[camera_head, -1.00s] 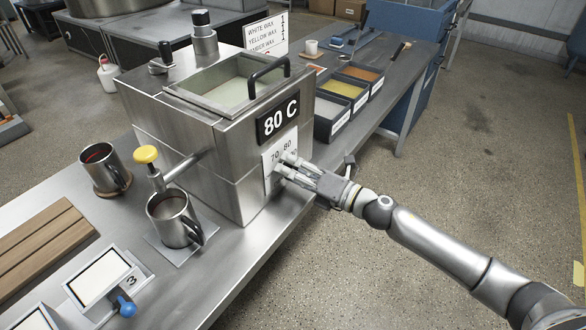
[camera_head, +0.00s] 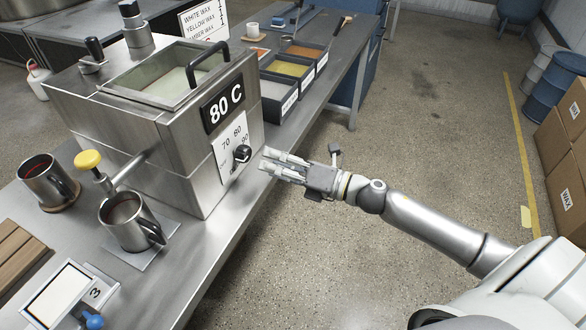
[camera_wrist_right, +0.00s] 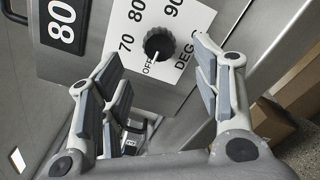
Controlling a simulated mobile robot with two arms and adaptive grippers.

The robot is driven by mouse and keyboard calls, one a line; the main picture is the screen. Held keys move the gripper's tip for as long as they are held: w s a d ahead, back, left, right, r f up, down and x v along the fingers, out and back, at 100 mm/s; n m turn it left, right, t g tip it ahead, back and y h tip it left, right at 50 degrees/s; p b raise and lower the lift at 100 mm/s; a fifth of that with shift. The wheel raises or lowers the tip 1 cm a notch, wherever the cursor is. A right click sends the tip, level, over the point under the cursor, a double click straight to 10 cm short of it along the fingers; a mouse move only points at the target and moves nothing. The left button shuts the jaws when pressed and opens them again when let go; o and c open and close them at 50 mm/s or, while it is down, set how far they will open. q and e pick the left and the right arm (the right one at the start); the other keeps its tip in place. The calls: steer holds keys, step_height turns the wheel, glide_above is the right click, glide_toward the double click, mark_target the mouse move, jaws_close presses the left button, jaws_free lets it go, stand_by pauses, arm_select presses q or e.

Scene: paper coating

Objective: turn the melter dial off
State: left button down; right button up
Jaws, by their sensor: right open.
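The melter (camera_head: 150,115) is a steel box with an 80 C display (camera_head: 223,103) on its front. Its black round dial (camera_head: 242,153) sits on a white scale plate marked 70, 80 and 90. The dial also shows in the right wrist view (camera_wrist_right: 158,43), with a small pale mark on its edge towards the word OFF. My right gripper (camera_head: 268,160) is open and empty, just in front of the dial and apart from it. In the right wrist view its fingers stand on both sides of the dial. My left gripper is not in view.
A yellow-knobbed tap (camera_head: 88,160) sticks out over a steel mug (camera_head: 130,220) on the bench. A second mug (camera_head: 47,180) stands left of it. Wax trays (camera_head: 290,68) lie behind the melter. The floor (camera_head: 400,120) right of the bench is clear.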

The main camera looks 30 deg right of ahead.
steer(key=shift+v, duration=2.05)
steer(key=d+f+m+h, duration=0.3)
steer(key=d+f+m, duration=0.25)
steer(key=f, duration=0.35)
steer(key=d+f+m+h, duration=0.4)
steer(key=f+m, duration=0.2)
steer(key=f, duration=0.3)
steer(key=s+d+f+m+g+h, duration=0.1)
steer(key=s+f+m+h, duration=0.2)
steer(key=f, duration=0.6)
steer(key=s+d+f+m+g, duration=0.2)
steer(key=s+f+m, duration=0.2)
steer(key=f, duration=0.4)
steer(key=s+a+f+m+g+h, duration=0.1)
steer(key=s+a+f+m+g, duration=0.15)
steer(key=s+f, duration=0.4)
steer(key=s+a+f+m+g+h, duration=0.1)
steer(key=s+f+m+g, duration=0.15)
steer(key=s+f, duration=0.45)
steer(key=s+a+f+m+g, duration=0.2)
steer(key=s+a+f, duration=0.3)
steer(key=s, duration=0.5)
steer(key=s+a+f+m+g+y, duration=0.1)
steer(key=s+a+f+m+g, duration=0.2)
steer(key=s, duration=0.8)
step_height(320, 180, down, 2)
steer(key=shift+s+a+f+m, duration=0.2)
steer(key=shift+a+m, duration=0.65)
steer(key=shift+a, duration=0.05)
